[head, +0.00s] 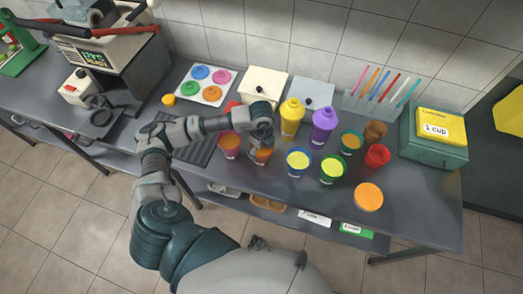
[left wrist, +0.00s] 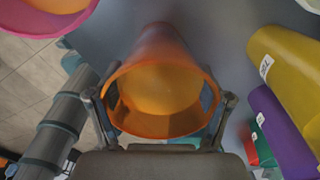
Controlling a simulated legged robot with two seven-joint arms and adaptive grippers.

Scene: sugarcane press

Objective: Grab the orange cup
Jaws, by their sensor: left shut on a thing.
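The orange cup (head: 262,156) stands near the front edge of the table, just right of a pink-rimmed cup (head: 229,145). My left gripper (head: 262,133) reaches down over it from above and partly hides it. In the left wrist view the orange cup (left wrist: 160,75) fills the middle, its open rim towards the camera. The fingers of my left gripper (left wrist: 162,108) press on both sides of the rim, shut on the cup. I do not see my right gripper.
Yellow (head: 291,117) and purple (head: 323,125) bottles stand right behind the gripper. Yellow-topped (head: 299,162) and green (head: 333,167) cups stand to the right. A red cup (head: 377,156) and an orange round thing (head: 368,196) are further right. A press (head: 110,50) stands at the left.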

